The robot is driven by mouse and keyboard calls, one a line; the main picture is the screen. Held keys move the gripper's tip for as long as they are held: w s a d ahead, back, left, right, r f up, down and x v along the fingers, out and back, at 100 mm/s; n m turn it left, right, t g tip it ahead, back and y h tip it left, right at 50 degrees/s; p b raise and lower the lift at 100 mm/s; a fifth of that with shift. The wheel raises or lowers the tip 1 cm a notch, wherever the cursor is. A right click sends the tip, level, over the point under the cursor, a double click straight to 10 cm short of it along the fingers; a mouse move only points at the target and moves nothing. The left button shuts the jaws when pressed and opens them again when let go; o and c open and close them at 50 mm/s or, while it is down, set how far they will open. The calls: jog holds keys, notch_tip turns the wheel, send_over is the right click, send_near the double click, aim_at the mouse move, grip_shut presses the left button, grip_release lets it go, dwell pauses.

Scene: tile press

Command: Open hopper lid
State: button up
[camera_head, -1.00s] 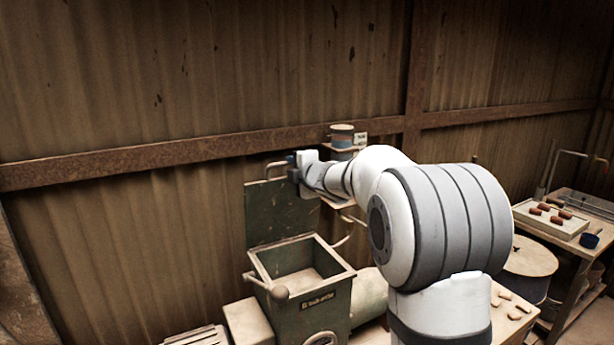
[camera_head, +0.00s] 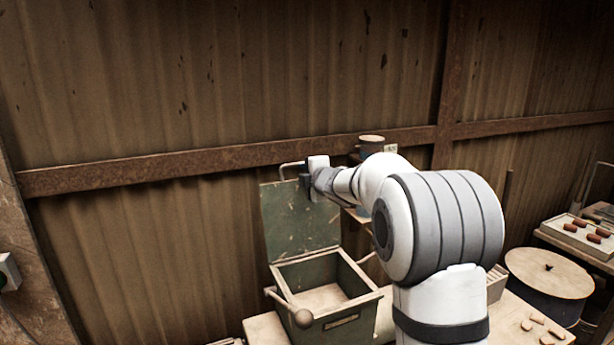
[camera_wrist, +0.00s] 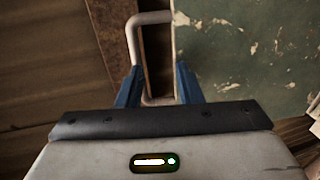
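The hopper lid (camera_head: 290,220) is a worn green panel standing upright behind the open hopper (camera_head: 345,307), whose pale inside shows. A thin bent metal handle (camera_head: 286,167) sits at the lid's top edge. My gripper (camera_head: 306,182) is at that top edge, beside the handle. In the wrist view, the handle (camera_wrist: 131,40) runs along the lid's edge and the green lid face (camera_wrist: 250,50) fills the right. My gripper's blue fingers (camera_wrist: 158,88) are spread apart, with part of the handle and lid edge seen between them. Whether a finger touches the handle is unclear.
A lever with a round knob (camera_head: 302,317) sticks out at the hopper's front. A corrugated wall (camera_head: 150,90) with a rusty beam (camera_head: 200,158) stands close behind. A drum (camera_head: 548,275) and a table with a tray of brown pieces (camera_head: 580,236) are at the right.

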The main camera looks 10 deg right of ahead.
jog(key=shift+s+d+r, duration=0.1)
jog(key=shift+d, duration=0.05)
jog(key=b+v, duration=0.1)
jog(key=v, duration=0.6)
jog(key=shift+s+b, duration=0.3)
jog(key=shift+s, duration=0.05)
jog(key=shift+d, duration=0.1)
jog(key=s+d+f+m+g+h+b, duration=0.1)
jog(key=s+d+f+m+g+h, duration=0.2)
jog(key=s+m, duration=0.5)
jog(key=s+d+f+m+g+h+b, duration=0.1)
jog(key=s+d+f+m+h+b, duration=0.25)
jog(key=s, duration=0.65)
jog(key=s+a+f+m+g, duration=0.1)
jog(key=s+f+m+g, duration=0.1)
jog(key=s+f, duration=0.3)
jog(key=s+a+f+m+g+y, duration=0.1)
jog(key=s+a+f+m+g, duration=0.1)
jog(key=s, duration=0.8)
jog(key=s+a+f+m+g+y, duration=0.1)
jog(key=s+f+m+g, duration=0.2)
jog(key=s+f+m, duration=0.2)
jog(key=s+f, duration=0.3)
jog(key=shift+a+m+g, duration=0.25)
jog(key=shift+m+g, duration=0.05)
jog(key=shift+m, duration=0.05)
